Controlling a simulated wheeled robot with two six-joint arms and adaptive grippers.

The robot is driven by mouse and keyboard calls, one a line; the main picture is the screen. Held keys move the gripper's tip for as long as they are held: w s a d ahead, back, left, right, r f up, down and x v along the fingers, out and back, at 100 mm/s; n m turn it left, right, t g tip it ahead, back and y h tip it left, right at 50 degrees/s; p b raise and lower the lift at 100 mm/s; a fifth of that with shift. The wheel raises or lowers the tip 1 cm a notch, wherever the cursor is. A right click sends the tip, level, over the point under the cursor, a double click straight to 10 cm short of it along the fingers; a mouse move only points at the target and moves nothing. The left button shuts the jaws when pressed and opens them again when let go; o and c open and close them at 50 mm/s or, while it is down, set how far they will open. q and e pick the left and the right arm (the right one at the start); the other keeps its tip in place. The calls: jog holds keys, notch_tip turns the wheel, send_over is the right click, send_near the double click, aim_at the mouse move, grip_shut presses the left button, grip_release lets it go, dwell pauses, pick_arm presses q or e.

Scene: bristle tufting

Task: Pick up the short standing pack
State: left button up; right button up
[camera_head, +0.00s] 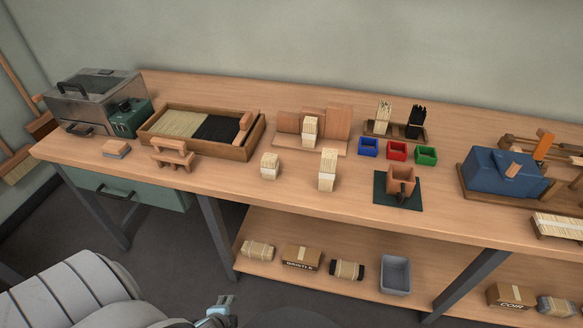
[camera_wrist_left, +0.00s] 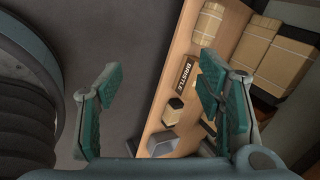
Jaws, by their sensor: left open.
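The short standing pack (camera_head: 270,166) is a pale bristle bundle with a white band, upright near the front of the bench. A taller, similar pack (camera_head: 328,169) stands to its right, apart from it. A third pack (camera_head: 310,131) stands at a wooden stepped stand behind them. My left gripper (camera_head: 220,308) is low at the bottom of the head view, in front of the bench and well below the packs. In the left wrist view its green-padded jaws (camera_wrist_left: 158,85) are wide apart with nothing between them. My right gripper is not in view.
A divided bristle tray (camera_head: 257,139) lies left of the packs. A green mat with a wooden holder (camera_head: 382,188) and red, blue and green bins (camera_head: 397,151) are to their right. The lower shelf (camera_head: 275,272) holds bundles, a box (camera_head: 302,258) and a grey tub (camera_head: 395,275).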

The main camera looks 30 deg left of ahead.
pick_arm(q)
jog(key=w+a+r+m+t+y+b, duration=0.2)
jog(key=w+a+r+m+t, duration=0.2)
jog(key=w+r+m, duration=0.5)
jog(key=m+t+y+b, duration=0.1)
jog(key=m+t+b, duration=0.3)
jog(key=m+t, duration=0.6)
send_near(267, 167)
jog(key=w, duration=0.2)
jog(key=w+a+r+m+g, duration=0.1)
jog(key=w, duration=0.1)
jog(key=w+a+m+g, duration=0.1)
jog(key=w, duration=0.1)
jog(key=shift+a+r+b, duration=0.2)
jog(key=shift+r+b, duration=0.15)
jog(key=x, duration=0.1)
jog(key=b+x, duration=0.1)
jog(key=x, duration=0.3)
jog(key=shift+w+d, duration=0.2)
jog(key=shift+d, duration=0.15)
jog(key=shift+w+a+f, duration=0.1)
jog(key=shift+w+a, duration=0.05)
jog(key=shift+w, duration=0.15)
jog(key=shift+s, duration=0.1)
jog(key=c, duration=1.2)
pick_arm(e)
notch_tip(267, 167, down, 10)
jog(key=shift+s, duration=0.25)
